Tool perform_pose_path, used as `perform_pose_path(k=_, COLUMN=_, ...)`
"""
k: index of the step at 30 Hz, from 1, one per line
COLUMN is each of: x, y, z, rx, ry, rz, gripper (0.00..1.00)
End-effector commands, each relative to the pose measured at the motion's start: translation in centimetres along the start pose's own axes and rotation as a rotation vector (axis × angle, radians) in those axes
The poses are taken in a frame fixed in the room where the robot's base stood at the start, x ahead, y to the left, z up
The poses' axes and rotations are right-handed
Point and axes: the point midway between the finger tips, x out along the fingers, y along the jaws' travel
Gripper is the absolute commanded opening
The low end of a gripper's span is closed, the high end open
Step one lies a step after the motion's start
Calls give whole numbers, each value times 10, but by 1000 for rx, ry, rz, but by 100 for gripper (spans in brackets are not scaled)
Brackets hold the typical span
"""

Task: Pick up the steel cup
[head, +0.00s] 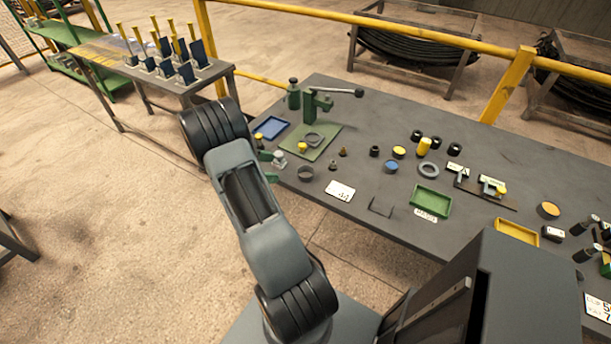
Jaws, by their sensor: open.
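A short grey round cup (305,173), open at the top, stands upright near the front left edge of the dark table. It looks like the steel cup, but it is small in view. My gripper (274,167) is mostly hidden behind my arm. Only what look like its two green fingertips show, apart from each other, a little left of the cup. They look open and empty. I cannot tell their height above the table or whether they are over its edge.
A green press (312,104) with a long lever stands behind the cup, with a blue tray (271,127) to its left. A green tray (432,201) and several small parts are farther right. A yellow rail (400,27) runs behind.

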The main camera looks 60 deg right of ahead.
Motion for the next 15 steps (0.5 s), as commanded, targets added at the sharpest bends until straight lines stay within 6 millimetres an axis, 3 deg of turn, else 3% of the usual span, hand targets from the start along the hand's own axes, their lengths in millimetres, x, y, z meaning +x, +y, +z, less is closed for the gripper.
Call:
perform_pose_path(k=9, x=56, y=-1, z=1, rx=-3, ry=-4, rz=-4, gripper=88)
perform_pose_path(k=15, x=72, y=-1, z=0, rx=-3, ry=-3, rz=-1, gripper=88)
